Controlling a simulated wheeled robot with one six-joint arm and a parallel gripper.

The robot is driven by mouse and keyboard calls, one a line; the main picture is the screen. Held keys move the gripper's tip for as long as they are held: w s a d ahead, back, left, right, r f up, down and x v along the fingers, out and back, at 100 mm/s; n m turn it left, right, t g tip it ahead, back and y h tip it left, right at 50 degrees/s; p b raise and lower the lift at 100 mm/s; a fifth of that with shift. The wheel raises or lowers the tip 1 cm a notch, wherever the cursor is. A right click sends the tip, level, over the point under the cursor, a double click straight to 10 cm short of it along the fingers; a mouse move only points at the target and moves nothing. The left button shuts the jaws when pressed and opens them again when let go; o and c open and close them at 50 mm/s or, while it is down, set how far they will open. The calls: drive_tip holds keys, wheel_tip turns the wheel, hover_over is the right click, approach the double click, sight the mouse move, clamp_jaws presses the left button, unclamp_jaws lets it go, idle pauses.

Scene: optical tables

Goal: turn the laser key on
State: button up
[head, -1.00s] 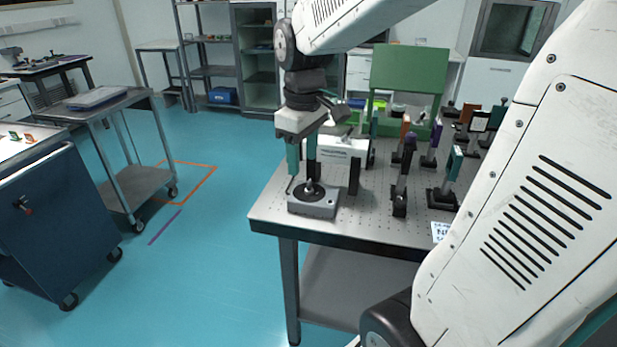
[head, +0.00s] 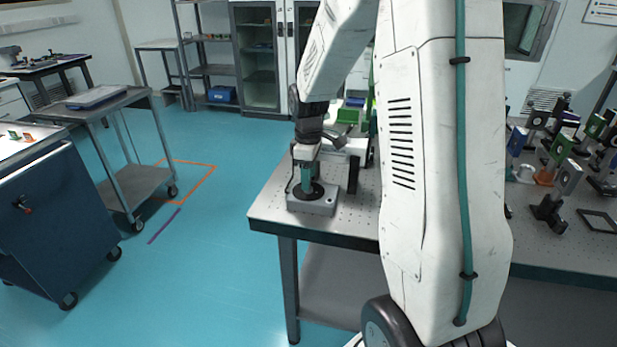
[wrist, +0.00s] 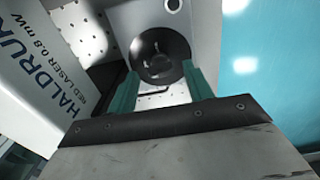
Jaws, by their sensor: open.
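The key switch is a grey box (head: 325,207) with a round black dial (head: 318,193) on top, at the near left corner of the optical table. In the wrist view the dial (wrist: 160,55) lies just beyond my fingertips, with small light marks near its middle; I cannot make out which way the key points. My gripper (head: 306,184) points straight down over the dial, its teal fingers close to it. In the wrist view my gripper (wrist: 160,82) is open, a finger at each side of the dial. Contact with the key cannot be told.
Several optics mounts (head: 548,208) stand on the table's right side. A blue cabinet (head: 60,215) and a grey trolley (head: 145,181) stand left, with open floor between.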

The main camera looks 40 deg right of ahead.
drive_tip(key=shift+f, duration=0.5)
drive_tip(key=c, duration=1)
